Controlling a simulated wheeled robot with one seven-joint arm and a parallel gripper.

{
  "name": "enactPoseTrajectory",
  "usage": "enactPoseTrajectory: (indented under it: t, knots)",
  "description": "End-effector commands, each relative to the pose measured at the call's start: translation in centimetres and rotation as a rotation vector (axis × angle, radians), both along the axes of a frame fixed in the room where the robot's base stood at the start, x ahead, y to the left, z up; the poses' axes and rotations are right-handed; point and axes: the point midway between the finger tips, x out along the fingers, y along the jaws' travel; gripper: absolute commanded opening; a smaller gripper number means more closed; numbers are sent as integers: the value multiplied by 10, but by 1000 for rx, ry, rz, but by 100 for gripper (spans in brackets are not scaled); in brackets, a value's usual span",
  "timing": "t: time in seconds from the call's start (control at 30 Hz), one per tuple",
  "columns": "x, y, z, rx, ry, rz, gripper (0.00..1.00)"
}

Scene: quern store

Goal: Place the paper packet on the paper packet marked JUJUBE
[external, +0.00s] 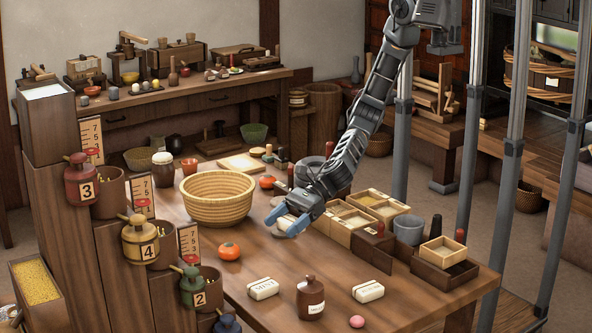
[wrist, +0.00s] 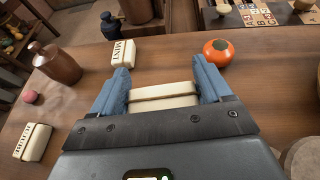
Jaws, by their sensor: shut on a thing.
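My gripper (external: 294,218) is shut on a cream paper packet (wrist: 163,96) tied with brown bands. In the wrist view the packet lies between the blue fingers of my gripper (wrist: 161,78). In the external view the fingers mostly cover it, and it seems to be above the table. Another packet (external: 368,291), at the front right of the table, has small lettering that seems to read JUJUBE; in the wrist view it is at the lower left (wrist: 33,143). A packet marked MINT (external: 263,288) lies at the front; it also shows in the wrist view (wrist: 123,53).
A brown bottle (external: 310,299) stands between the two lying packets. A pink ball (external: 357,321) and an orange persimmon (external: 229,251) are nearby. A woven basket (external: 218,198) and wooden compartment boxes (external: 352,217) flank my gripper. Bare tabletop lies in front of it.

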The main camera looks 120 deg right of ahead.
Motion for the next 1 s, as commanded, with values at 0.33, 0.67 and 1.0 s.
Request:
enactPoseTrajectory:
  t: [0.33,0.67,1.0]
  knots:
    - [-46,39,-26,5,-1,50,49]
    - [-67,112,-3,9,-6,159,49]
    - [-56,155,48,4,-3,250,49]
